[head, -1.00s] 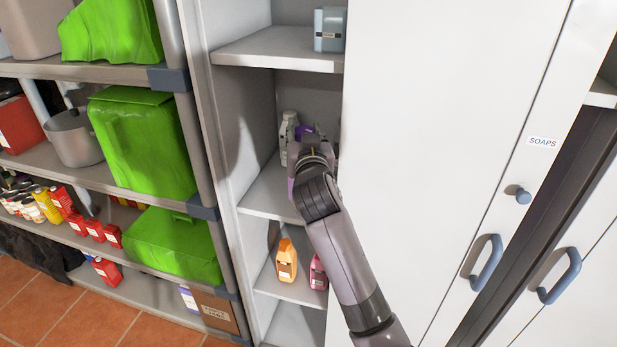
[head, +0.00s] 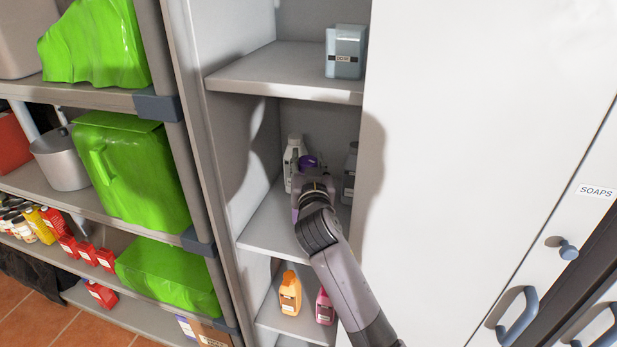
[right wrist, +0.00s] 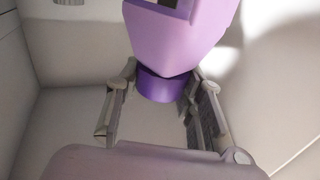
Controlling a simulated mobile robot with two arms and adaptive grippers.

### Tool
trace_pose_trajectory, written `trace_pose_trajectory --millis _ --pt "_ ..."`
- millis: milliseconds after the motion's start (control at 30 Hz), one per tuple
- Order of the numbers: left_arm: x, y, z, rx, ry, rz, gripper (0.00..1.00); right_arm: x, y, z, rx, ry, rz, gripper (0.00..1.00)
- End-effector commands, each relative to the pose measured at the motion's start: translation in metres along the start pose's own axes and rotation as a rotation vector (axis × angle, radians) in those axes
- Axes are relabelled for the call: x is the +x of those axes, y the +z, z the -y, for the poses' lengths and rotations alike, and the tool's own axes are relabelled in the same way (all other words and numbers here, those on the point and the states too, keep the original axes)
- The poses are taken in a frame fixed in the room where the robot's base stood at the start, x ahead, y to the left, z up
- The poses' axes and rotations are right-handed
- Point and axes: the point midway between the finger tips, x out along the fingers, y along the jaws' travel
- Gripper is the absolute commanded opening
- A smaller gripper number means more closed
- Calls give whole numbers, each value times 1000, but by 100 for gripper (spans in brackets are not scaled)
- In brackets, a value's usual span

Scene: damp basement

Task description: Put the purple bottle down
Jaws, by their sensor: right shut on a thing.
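The purple bottle (right wrist: 180,38) fills the top of the right wrist view, with its darker purple cap (right wrist: 162,86) between the fingers. My right gripper (right wrist: 160,104) is shut on it at the cap end. The gripper is inside the cabinet, over the middle shelf (head: 265,232). Whether the bottle touches the shelf is hidden. My left gripper is not in view.
A white bottle (head: 293,157) stands just left of my right gripper, and a grey bottle (head: 350,175) stands to its right. Orange (head: 290,294) and pink (head: 324,308) bottles are on the shelf below. The white cabinet front (head: 470,150) closes off the right side.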

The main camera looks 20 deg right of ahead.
Motion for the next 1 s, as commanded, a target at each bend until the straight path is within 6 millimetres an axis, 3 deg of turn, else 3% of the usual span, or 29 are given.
trace_pose_trajectory --millis 300,600,633,900,1000 --pt "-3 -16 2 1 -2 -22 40 0 36 -2 0 -2 -2 0" --pt "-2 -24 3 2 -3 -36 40 0 38 -2 0 -2 -4 0" --pt "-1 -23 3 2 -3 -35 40 0 40 -2 0 -1 -1 36" --pt "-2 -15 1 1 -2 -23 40 0 39 -2 0 -1 -1 54" --pt "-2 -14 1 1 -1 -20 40 0 39 -2 0 -1 -1 55"
